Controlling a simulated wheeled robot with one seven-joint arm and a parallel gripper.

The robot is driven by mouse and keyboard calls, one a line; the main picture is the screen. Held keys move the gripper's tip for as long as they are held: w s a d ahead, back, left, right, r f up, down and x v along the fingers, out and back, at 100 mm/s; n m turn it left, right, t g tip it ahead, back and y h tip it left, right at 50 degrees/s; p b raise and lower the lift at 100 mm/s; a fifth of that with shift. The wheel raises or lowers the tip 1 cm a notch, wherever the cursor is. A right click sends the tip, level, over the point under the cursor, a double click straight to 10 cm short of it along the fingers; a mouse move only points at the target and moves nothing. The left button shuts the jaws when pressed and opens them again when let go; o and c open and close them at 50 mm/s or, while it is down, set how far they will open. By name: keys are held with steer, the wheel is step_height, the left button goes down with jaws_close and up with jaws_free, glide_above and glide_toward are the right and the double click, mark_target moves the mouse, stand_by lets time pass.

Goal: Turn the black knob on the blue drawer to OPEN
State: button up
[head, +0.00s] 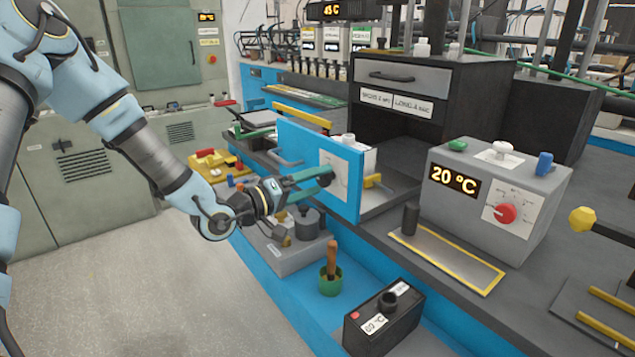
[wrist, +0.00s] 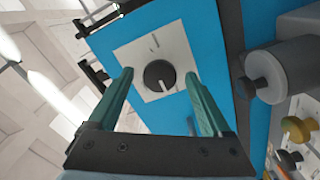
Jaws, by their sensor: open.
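The blue drawer front (head: 290,150) stands out from the black cabinet in the head view, with the drawer pulled partly open. In the wrist view the blue front (wrist: 205,45) fills the middle. The round black knob (wrist: 159,75) sits on a white plate (wrist: 135,50) with a mark above it. My gripper (wrist: 160,74) is open, with one green finger on each side of the knob. I cannot tell whether the fingers touch it. In the head view my gripper (head: 328,177) reaches the drawer front from the left, and the knob (head: 326,176) is partly hidden by the fingers.
A grey box reading 20 °C with a red dial (head: 505,213) stands right of the drawer. A black 60 °C box (head: 383,322) and a green cup with a wooden handle (head: 330,283) stand below the arm. A yellow-edged tray (head: 445,258) lies on the bench.

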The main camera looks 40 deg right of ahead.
steer(key=a+b, duration=0.1)
steer(key=a, duration=0.9)
steer(key=shift+w+b, duration=0.3)
steer(key=shift+b, duration=0.05)
